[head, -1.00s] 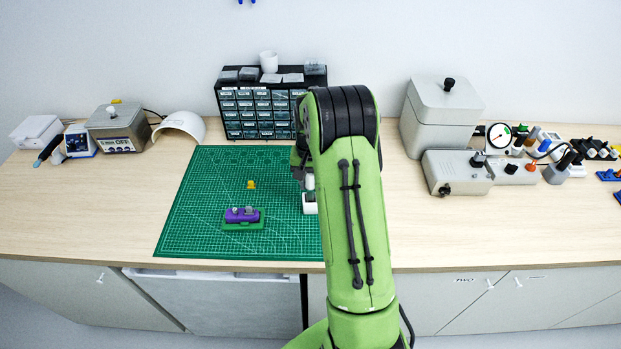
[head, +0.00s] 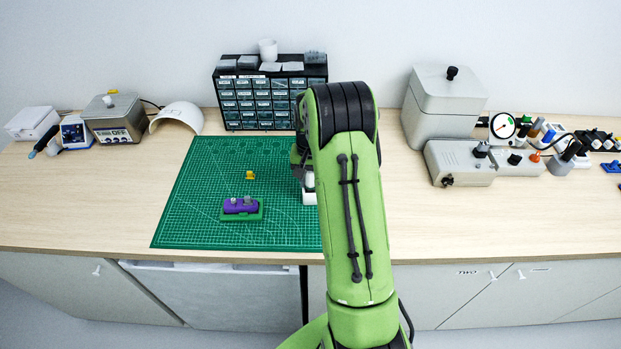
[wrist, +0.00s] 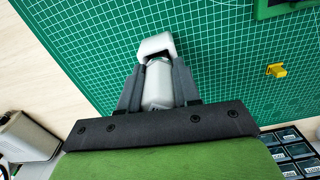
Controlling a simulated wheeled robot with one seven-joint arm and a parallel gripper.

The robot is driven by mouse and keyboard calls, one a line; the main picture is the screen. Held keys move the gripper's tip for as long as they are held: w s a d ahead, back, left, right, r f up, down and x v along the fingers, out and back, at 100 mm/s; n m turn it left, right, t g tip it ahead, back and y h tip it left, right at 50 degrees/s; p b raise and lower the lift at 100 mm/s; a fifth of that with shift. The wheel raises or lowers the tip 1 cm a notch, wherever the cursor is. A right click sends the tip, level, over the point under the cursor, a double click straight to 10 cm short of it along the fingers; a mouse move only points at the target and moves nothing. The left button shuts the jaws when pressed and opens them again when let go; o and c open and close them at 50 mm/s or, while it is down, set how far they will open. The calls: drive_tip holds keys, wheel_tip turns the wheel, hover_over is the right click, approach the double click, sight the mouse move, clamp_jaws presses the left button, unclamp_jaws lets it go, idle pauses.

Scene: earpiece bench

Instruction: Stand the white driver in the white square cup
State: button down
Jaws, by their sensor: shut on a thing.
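My gripper (wrist: 157,85) is shut on the white driver (wrist: 157,84), with a dark finger on each side of it. In the head view the driver (head: 309,181) is upright, partly hidden by my arm. The white square cup (wrist: 156,44) is at the driver's far end in the wrist view. The cup (head: 309,199) stands on the green mat's right part in the head view, directly below the driver. The driver's lower end overlaps the cup; I cannot tell how deep it is inside.
The green cutting mat (head: 200,190) carries a purple piece (head: 240,206) on a green base and a small yellow part (head: 249,175). A black drawer cabinet (head: 268,105) stands behind. Grey boxes (head: 460,161) are at right. The mat's left part is mostly clear.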

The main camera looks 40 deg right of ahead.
drive_tip(key=shift+f, duration=0.2)
drive_tip(key=c, duration=0.7)
unclamp_jaws()
drive_tip(key=shift+r, duration=0.15)
wheel_tip(320, 180, up, 16)
drive_tip(key=shift+f+p, duration=0.2)
drive_tip(key=shift+p, duration=0.65)
